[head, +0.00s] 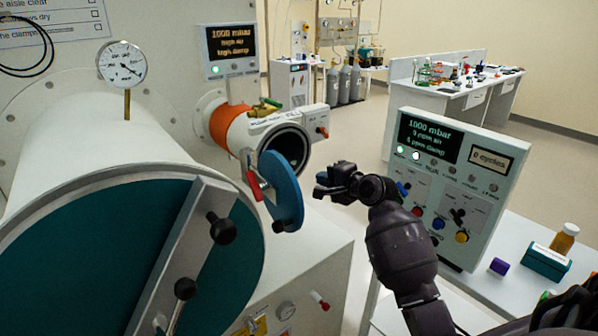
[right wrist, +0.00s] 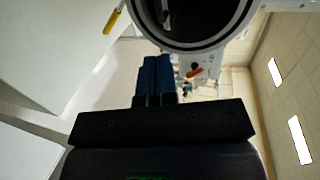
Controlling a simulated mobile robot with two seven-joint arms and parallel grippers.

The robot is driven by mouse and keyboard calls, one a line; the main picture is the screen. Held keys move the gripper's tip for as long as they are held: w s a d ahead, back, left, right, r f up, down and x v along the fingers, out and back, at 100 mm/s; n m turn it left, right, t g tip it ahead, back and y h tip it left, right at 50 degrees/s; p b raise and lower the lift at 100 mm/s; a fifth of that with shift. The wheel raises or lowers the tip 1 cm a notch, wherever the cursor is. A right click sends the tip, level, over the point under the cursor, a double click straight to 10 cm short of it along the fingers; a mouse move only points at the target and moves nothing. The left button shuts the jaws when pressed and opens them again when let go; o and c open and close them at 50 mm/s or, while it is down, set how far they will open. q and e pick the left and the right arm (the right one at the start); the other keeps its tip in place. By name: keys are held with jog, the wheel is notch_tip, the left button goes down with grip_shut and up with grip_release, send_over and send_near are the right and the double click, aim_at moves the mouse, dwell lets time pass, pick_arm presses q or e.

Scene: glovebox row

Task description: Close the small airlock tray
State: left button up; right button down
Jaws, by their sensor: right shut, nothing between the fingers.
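The small airlock (head: 262,130) is a white cylinder with an orange band, in the middle of the head view. Its round blue door (head: 283,190) hangs swung open in front of and below its dark mouth (head: 290,149). I cannot make out the tray inside that mouth. The airlock's round rim (right wrist: 212,40) also shows at the top of the right wrist view. My right gripper (head: 323,183) is shut and empty, just right of the open door and apart from it. Its closed fingers (right wrist: 157,76) point toward the rim in the right wrist view. My left gripper is out of view.
The large airlock with its teal door (head: 90,265) fills the left front. A control panel (head: 450,185) stands right of my right arm. A white bench with a teal box (head: 545,262) and bottle is at right. Open floor lies behind.

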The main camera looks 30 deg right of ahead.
aim_at(294, 170)
pick_arm(q)
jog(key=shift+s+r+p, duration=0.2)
jog(key=shift+p, duration=0.25)
pick_arm(e)
jog(key=x, duration=1)
jog(key=shift+w, duration=0.1)
